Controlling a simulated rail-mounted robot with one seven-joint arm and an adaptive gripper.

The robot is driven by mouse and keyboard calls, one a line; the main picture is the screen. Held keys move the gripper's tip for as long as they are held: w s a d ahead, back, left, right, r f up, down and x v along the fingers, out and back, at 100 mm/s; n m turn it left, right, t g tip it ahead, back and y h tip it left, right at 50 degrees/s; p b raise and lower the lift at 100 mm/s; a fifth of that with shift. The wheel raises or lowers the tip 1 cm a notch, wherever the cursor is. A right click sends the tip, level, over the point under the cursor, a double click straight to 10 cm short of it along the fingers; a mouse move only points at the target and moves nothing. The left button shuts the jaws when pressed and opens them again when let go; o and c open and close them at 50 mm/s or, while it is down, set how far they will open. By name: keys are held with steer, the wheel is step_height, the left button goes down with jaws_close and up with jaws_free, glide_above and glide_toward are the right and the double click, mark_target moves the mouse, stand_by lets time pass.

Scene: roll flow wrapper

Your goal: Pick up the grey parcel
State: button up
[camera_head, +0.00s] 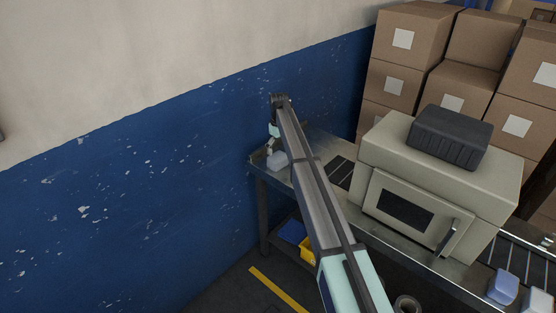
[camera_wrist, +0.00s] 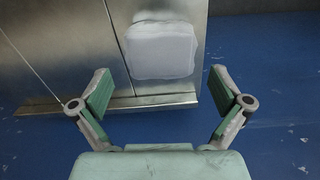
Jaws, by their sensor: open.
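A pale grey parcel (camera_wrist: 162,50) with rounded edges lies on the metal table end (camera_wrist: 55,50), close to its edge, in the wrist view. It also shows in the head view (camera_head: 277,161) at the far left end of the table, partly hidden by my arm. My gripper (camera_wrist: 160,92) is open and empty, its green-padded fingers spread to either side and short of the parcel in the wrist picture. In the head view my gripper (camera_head: 273,133) appears over the parcel, small and partly hidden. I cannot tell the exact height gap.
A beige wrapping machine (camera_head: 485,180) with a dark case (camera_head: 450,137) on top stands over the conveyor, right of my arm. A bluish parcel (camera_head: 503,287) and another greyish one (camera_head: 538,300) lie at the right. Stacked cartons (camera_head: 412,40) stand behind. A blue-painted wall (camera_head: 150,190) borders the table's end.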

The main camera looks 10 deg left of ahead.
mark_target(278, 157)
steer(key=shift+w+a+f+p, duration=0.15)
steer(key=shift+f+p, duration=0.55)
steer(key=shift+f, duration=0.9)
steer(key=shift+w+a+f+p, duration=0.1)
steer(key=shift+f+p, duration=0.6)
steer(key=shift+f, duration=0.85)
steer(key=c, duration=1.2)
